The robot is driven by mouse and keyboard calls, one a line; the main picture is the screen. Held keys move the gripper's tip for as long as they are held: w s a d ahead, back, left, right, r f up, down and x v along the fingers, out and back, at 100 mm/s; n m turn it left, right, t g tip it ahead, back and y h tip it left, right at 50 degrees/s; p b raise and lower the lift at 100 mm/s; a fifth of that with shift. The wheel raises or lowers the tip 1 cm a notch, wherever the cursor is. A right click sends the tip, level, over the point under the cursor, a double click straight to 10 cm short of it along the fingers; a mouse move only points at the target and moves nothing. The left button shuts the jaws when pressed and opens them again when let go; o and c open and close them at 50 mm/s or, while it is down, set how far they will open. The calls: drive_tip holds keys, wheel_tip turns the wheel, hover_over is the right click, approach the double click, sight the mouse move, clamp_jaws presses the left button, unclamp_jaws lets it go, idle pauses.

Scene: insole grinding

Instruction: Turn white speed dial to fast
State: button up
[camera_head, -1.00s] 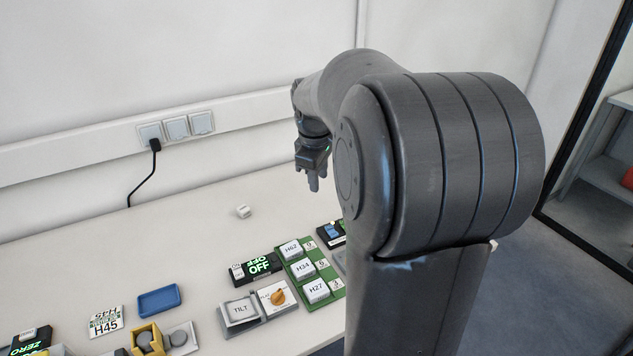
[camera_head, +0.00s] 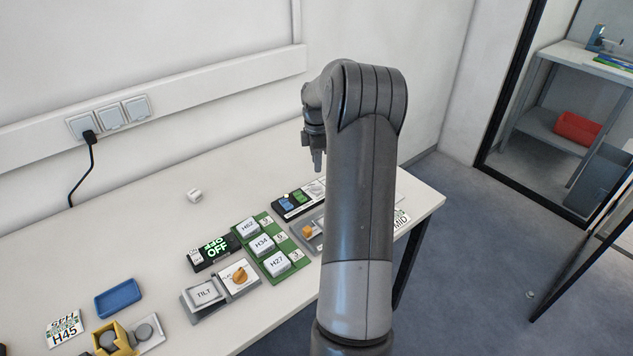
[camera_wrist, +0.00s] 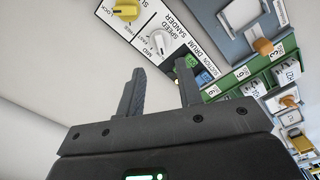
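The white speed dial (camera_wrist: 158,42) is a small round knob on a white panel printed SPEED and DRUM SANDER, near the top middle of the wrist view. MID and other small markings sit beside it; its exact setting is hard to read. In the head view, my gripper (camera_head: 317,163) hangs above the far right part of the table, fingers pointing down. The sander panel (camera_head: 313,189) is partly hidden behind my arm there. In the wrist view, my gripper (camera_wrist: 160,70) is open and empty; its fingers are apart from the dial, which appears beyond them.
A yellow knob (camera_wrist: 127,9) sits beside the dial on the panel. Green and blue buttons (camera_head: 293,200) lie on its other side. A green rack of labelled blocks (camera_head: 279,266) and an orange knob (camera_head: 240,275) stand nearer. The table behind the white cube (camera_head: 194,196) is clear.

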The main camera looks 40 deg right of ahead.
sight(317, 184)
wheel_tip(317, 184, down, 9)
drive_tip(key=shift+r, duration=0.15)
drive_tip(key=shift+c, duration=0.4)
clamp_jaws()
